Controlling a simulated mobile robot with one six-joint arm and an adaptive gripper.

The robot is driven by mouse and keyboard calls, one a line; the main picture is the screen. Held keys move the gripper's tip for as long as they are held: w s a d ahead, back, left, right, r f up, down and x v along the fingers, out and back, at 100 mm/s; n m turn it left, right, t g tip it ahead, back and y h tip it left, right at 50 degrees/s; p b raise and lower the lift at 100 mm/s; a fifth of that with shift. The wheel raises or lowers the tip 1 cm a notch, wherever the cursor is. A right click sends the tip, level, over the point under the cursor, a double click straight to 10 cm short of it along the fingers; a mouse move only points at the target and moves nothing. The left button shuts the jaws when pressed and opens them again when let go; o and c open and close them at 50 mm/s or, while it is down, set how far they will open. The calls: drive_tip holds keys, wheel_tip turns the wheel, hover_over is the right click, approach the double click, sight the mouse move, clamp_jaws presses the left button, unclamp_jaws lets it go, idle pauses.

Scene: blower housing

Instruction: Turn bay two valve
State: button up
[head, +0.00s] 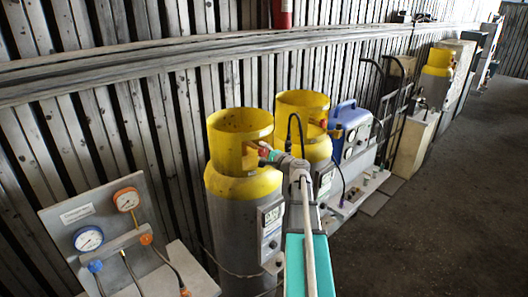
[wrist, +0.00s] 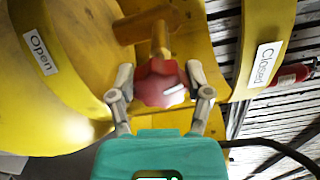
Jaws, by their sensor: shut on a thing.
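A red valve knob with a white mark (wrist: 160,85) shows in the wrist view, on a brass-coloured stem inside a yellow collar (wrist: 75,60). My gripper (wrist: 160,82) is shut on the knob, with one finger on each side of it. An "Open" label (wrist: 40,53) is on the left of the collar and a "Closed" label (wrist: 263,65) on the right. The white mark points to the right, toward the "Closed" side. In the head view my gripper (head: 272,156) reaches the valve of the nearest yellow-topped grey cylinder (head: 232,225); the knob is mostly hidden there.
A second yellow-topped cylinder (head: 303,104) stands close behind. A gauge panel with blue and orange dials (head: 105,215) is at the left. A blue unit with gauges (head: 350,128) stands beyond the cylinders. The floor at the right (head: 440,220) is clear.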

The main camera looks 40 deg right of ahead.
drive_tip(key=m, duration=0.4)
idle(0.4)
drive_tip(key=o, duration=1.1)
drive_tip(key=shift+o, duration=0.2)
drive_tip(key=s, duration=1.2)
drive_tip(key=shift+d, duration=0.45)
